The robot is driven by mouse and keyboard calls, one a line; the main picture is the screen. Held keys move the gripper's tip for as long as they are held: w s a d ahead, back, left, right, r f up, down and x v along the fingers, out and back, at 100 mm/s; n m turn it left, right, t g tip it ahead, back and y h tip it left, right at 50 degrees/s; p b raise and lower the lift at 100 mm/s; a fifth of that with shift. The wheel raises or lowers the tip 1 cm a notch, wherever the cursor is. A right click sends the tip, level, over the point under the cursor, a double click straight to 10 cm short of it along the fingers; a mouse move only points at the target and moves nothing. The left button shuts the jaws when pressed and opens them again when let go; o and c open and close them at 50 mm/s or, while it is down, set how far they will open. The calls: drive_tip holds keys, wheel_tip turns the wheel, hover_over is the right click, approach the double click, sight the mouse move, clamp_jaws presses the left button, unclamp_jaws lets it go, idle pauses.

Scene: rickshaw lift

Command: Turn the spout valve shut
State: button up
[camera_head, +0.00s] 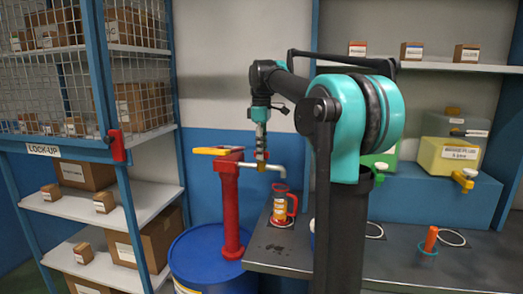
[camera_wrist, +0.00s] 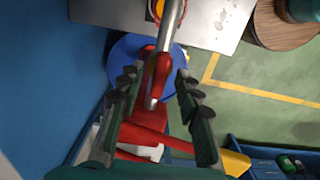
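A red pump (camera_head: 231,205) stands upright on a blue drum (camera_head: 210,250). Its grey metal spout (camera_head: 272,167) reaches right and bends down above an orange-and-red jug (camera_head: 282,207). My gripper (camera_head: 261,157) points down over the spout. In the wrist view my gripper (camera_wrist: 157,88) is open, with one dark finger on each side of the spout (camera_wrist: 168,28) and a red part (camera_wrist: 158,72) on it, which looks like the valve handle. Gaps show on both sides, so the fingers look apart from it. The head view hides the valve behind my gripper.
The jug stands on a grey bench (camera_head: 280,256). A yellow-ended pump handle (camera_head: 212,150) lies left of my gripper. A shelf rack with a mesh door (camera_head: 55,85) stands at left. Yellow-green containers (camera_head: 450,158) with taps sit at right.

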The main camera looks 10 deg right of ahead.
drive_tip(key=shift+c, duration=0.4)
clamp_jaws()
drive_tip(key=shift+m, duration=0.5)
drive_tip(key=m, duration=0.3)
drive_tip(key=shift+m, duration=0.4)
drive_tip(key=m, duration=0.9)
drive_tip(key=shift+m, duration=2)
